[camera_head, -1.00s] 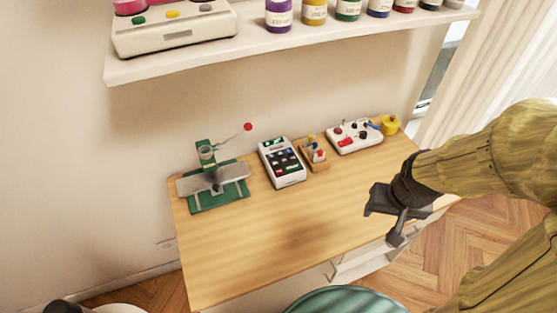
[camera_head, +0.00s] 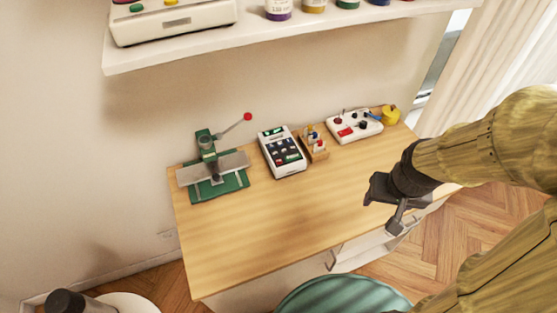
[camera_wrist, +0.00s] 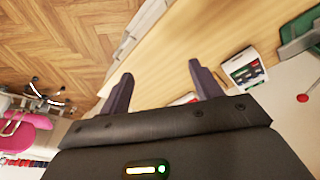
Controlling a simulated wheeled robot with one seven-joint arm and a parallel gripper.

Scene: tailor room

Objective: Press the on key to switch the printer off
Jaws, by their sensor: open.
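A white keypad device (camera_head: 282,152), which may be the printer, stands at the back of the wooden table. It has a small green display at its far end and dark, blue, green and red keys. I cannot tell which key is the on key. The device also shows at the right of the wrist view (camera_wrist: 243,72). My gripper (camera_head: 382,212) hangs over the table's right part, to the right of and nearer than the device, well apart from it. In the wrist view its two fingers (camera_wrist: 160,72) are spread with nothing between them.
A green press (camera_head: 218,178) with a red-knobbed lever stands left of the device. A small wooden holder (camera_head: 313,150), a white control box (camera_head: 352,127) and a yellow pot (camera_head: 390,115) stand to its right. A shelf (camera_head: 200,50) hangs above. The table's front is clear.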

